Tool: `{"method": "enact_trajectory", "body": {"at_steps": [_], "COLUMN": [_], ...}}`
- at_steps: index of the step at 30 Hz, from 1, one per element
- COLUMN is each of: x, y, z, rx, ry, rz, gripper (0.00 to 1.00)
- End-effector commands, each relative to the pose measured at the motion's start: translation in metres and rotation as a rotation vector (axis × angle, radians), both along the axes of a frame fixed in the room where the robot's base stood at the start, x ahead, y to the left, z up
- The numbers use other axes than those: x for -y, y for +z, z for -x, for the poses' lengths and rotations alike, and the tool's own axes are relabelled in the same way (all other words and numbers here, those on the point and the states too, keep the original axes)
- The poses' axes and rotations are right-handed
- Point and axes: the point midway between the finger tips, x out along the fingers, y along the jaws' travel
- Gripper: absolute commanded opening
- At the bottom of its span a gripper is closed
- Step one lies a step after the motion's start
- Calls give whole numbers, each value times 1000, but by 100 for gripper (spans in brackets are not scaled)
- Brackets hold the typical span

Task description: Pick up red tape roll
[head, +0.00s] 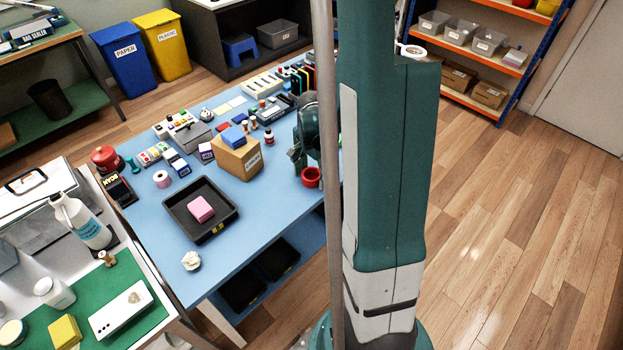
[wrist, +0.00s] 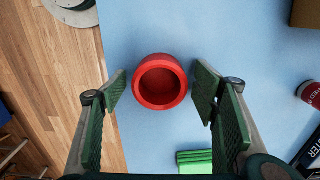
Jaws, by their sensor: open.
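The red tape roll (wrist: 160,82) lies flat on the blue table, its round hole facing up, in the wrist view. In the head view the red tape roll (head: 311,177) sits near the table's right side, just left of my column. My gripper (wrist: 161,88) is open, with one green finger pad on each side of the roll. In the head view my gripper (head: 298,160) is above and beside the roll, partly hidden by my own arm.
A green block (wrist: 195,162) lies just below the roll in the wrist view. A cardboard box (head: 238,157) with a blue item on top and a black tray (head: 234,222) with a pink block stand to the left. The table edge (wrist: 108,60) is close on the roll's left.

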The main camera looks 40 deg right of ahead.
Motion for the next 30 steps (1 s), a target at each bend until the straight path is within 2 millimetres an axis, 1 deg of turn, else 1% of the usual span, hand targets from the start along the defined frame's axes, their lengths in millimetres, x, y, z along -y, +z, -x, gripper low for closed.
{"method": "enact_trajectory", "body": {"at_steps": [15,16,21,23,30], "x": [0,0,0,0,0], "y": [0,0,0,0,0], "z": [0,0,0,0,0], "rx": [0,0,0,0,0], "ry": [0,0,0,0,0], "rz": [0,0,0,0,0], "gripper": [60,59,36,30,30]}}
